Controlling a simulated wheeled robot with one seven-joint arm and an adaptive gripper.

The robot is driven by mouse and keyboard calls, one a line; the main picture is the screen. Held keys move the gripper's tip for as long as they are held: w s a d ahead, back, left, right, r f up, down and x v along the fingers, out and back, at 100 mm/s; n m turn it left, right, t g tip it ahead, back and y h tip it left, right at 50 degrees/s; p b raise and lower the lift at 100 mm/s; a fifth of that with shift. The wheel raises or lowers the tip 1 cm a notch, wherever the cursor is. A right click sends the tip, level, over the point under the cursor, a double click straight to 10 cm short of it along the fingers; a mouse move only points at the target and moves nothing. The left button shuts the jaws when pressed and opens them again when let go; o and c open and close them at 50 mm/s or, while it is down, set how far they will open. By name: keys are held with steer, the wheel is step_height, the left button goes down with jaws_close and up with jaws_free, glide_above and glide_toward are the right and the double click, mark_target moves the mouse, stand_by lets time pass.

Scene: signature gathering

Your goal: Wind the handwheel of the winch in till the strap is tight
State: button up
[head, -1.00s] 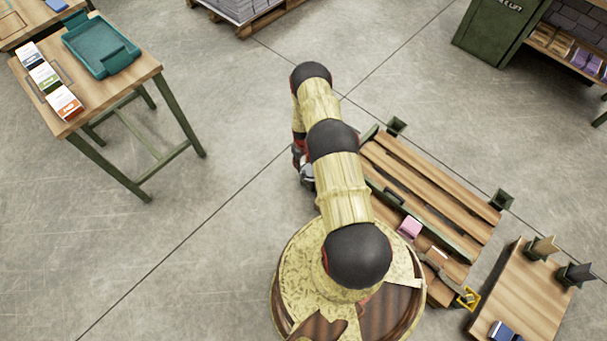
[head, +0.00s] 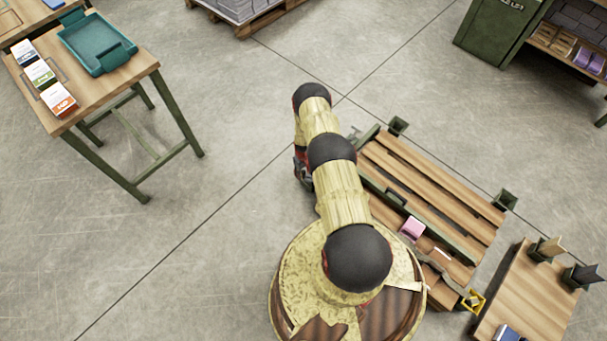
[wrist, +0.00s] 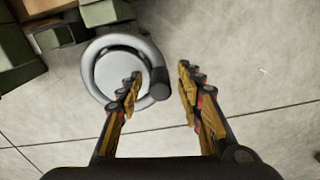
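The handwheel (wrist: 118,43) shows in the wrist view as a round grey disc with a thick pale rim, beside green metal parts. A dark knob (wrist: 159,84) stands up at its right edge. My gripper (wrist: 160,72) is open, with one finger on each side of the knob; I cannot tell whether either touches it. The left finger overlaps the wheel's face in the picture. In the head view my arm hides most of the wheel and gripper; a small grey metal piece (head: 354,132) shows beside the arm.
A slatted wooden platform with green rails (head: 440,190) lies right of my arm, with a pink item (head: 411,229) on it. A small wooden table (head: 530,295) stands lower right. A workbench with a teal tray (head: 98,48) stands at left. Floor between is clear.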

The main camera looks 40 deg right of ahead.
steer(key=shift+c, duration=0.8)
steer(key=c, duration=0.7)
jaws_close()
